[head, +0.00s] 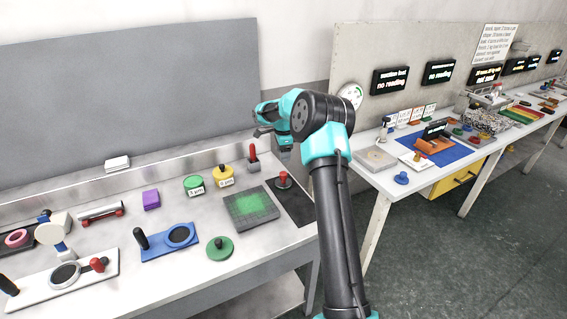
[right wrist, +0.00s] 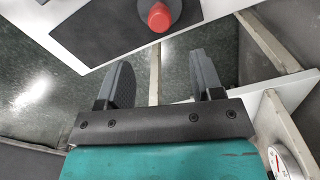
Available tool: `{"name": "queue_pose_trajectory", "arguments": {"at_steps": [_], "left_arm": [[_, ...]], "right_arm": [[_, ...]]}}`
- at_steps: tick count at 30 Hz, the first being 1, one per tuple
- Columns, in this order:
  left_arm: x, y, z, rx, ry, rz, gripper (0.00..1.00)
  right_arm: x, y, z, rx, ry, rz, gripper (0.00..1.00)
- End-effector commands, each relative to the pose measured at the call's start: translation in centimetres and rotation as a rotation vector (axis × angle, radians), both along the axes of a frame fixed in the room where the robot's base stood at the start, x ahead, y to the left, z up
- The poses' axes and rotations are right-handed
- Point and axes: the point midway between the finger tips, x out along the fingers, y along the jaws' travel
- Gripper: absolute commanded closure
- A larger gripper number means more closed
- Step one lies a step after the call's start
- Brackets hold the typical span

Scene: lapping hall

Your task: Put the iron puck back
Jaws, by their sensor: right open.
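What looks like the iron puck, a dark disc with a red knob (head: 283,179), stands upright on a dark mat (head: 298,208) at the right end of the near bench. In the right wrist view the red knob (right wrist: 158,17) shows at the top edge, over a grey disc on the dark mat (right wrist: 95,30). My right gripper (head: 262,133) is raised above the back of the bench, apart from the puck. Its two fingers (right wrist: 162,78) are spread with nothing between them. My left gripper is in neither view.
Left of the mat lies a dark plate (head: 237,213) with a green glow. Yellow (head: 223,177) and green (head: 193,186) labelled pots and a red-handled tool (head: 252,160) stand behind it. A green knobbed disc (head: 220,248) lies in front. A gap separates the second table (head: 385,185).

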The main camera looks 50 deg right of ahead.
Motion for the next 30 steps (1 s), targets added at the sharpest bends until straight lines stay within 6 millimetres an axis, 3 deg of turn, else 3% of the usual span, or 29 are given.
{"name": "queue_pose_trajectory", "arguments": {"at_steps": [6, 30], "left_arm": [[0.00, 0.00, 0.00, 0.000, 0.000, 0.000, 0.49], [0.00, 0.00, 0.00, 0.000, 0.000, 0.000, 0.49]], "right_arm": [[0.01, 0.05, 1.31, 0.001, 0.000, 0.000, 0.40], [-0.02, 0.03, 1.29, 0.001, 0.001, 0.000, 0.40]]}}
